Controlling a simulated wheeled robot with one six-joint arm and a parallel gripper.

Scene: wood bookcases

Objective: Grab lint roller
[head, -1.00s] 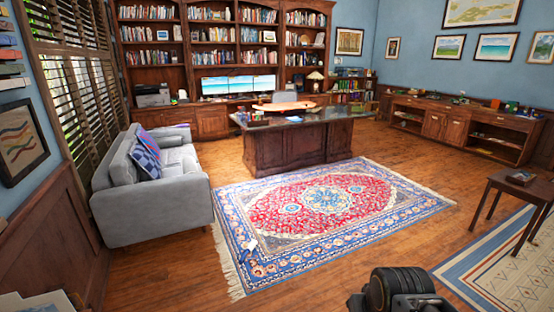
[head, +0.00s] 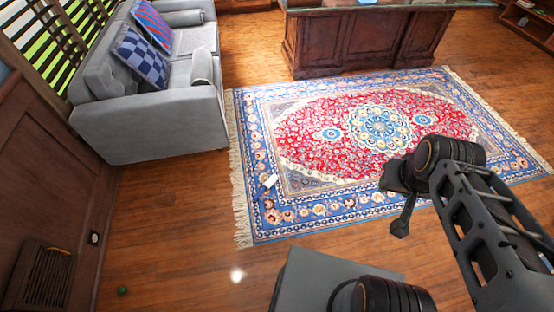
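A small white item with a dark part (head: 270,182), which looks like the lint roller, lies on the near left border of the patterned rug (head: 262,219). It is too small to make out fully. My arm reaches in from the lower right. Its dark end, with my gripper (head: 401,226), hangs over the near edge of the rug, to the right of the white item and apart from it. The fingers are too unclear to tell whether they are open or shut.
A grey sofa (head: 150,125) with blue and red cushions stands at the upper left. A wooden desk (head: 360,43) stands behind the rug. A small green ball (head: 122,291) lies on the floor near the left wall. The wooden floor (head: 185,215) left of the rug is mostly clear.

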